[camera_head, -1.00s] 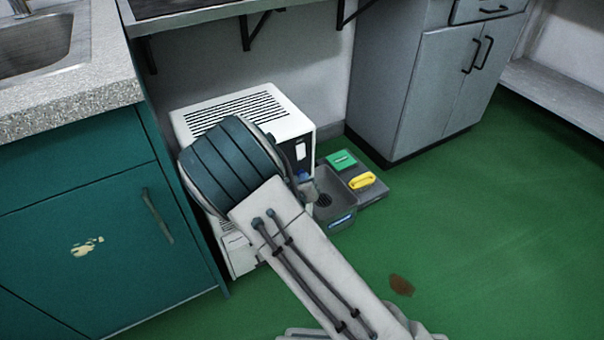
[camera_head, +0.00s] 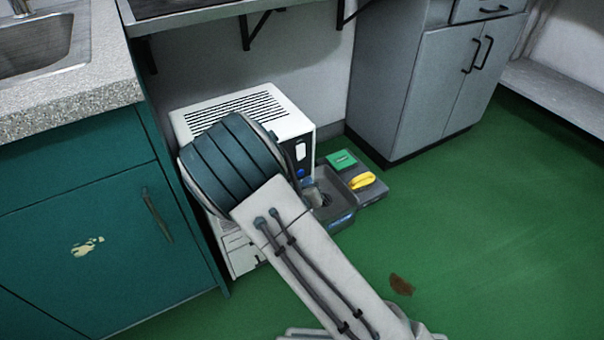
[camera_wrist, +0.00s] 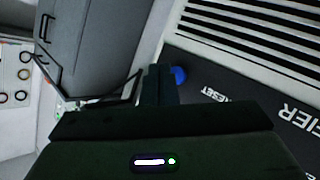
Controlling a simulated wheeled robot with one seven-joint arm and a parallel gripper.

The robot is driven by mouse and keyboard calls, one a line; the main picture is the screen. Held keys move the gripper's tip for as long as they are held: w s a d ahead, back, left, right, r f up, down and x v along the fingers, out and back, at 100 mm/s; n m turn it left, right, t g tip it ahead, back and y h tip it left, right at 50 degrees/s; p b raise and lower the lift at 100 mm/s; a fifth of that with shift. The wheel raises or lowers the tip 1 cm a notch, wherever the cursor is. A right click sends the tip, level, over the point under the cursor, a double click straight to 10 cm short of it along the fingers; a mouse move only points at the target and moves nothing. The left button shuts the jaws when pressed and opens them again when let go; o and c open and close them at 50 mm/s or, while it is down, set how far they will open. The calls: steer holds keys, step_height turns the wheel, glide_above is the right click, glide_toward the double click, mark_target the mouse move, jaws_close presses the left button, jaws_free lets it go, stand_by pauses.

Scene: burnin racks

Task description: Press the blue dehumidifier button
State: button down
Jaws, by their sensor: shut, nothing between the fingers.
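The dehumidifier is a white box (camera_head: 290,121) with a slatted top and a dark front panel, standing on the floor under the counter. Its blue button (camera_head: 300,173) shows low on the panel, below a white switch. In the wrist view the blue button (camera_wrist: 179,76) sits beside the word RESET, partly hidden by my fingers. My gripper (camera_wrist: 159,72) is shut and empty, with its fingertips just left of the button there. In the head view my gripper (camera_head: 312,192) is small and partly hidden by my arm, just below and right of the button. I cannot tell whether it touches the panel.
A grey open bin (camera_head: 345,218) stands on the floor right in front of the panel. A grey tray (camera_head: 373,194) beside it holds a green item (camera_head: 341,160) and a yellow item (camera_head: 362,181). A teal cabinet (camera_head: 90,255) is close on the left; open green floor lies right.

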steer(key=s+d, duration=0.1)
steer(key=s, duration=0.1)
steer(key=s+d, duration=0.1)
steer(key=s, duration=0.1)
steer(key=shift+d, duration=0.3)
steer(key=shift+r, duration=0.1)
stand_by(0.5)
steer(key=s+d+r+m+g+y+p, duration=0.1)
steer(key=s+d+r+g+p, duration=0.15)
steer(key=r+p, duration=0.65)
steer(key=s+d+r+m+g+y+p, duration=0.1)
steer(key=s+r+g+y+p, duration=0.15)
steer(key=r+p, duration=0.65)
steer(key=s+d+r+m+g+y+p, duration=0.1)
steer(key=s+d+r+g+p, duration=0.2)
steer(key=r, duration=1.1)
steer(key=s+d+r+g+p, duration=0.1)
steer(key=s+d+r+p, duration=0.2)
steer(key=s+r+p, duration=0.2)
steer(key=s+d+r+g+h+p, duration=0.1)
steer(key=s+d+r+p, duration=0.2)
steer(key=r, duration=0.8)
steer(key=s+d+r+g+h+p, duration=0.1)
steer(key=s+d+r+p, duration=0.2)
steer(key=s+r+p, duration=0.3)
step_height(320, 180, up, 2)
steer(key=shift+s+m+g+p, duration=0.3)
steer(key=shift+s+m+p, duration=0.1)
steer(key=shift+p, duration=0.65)
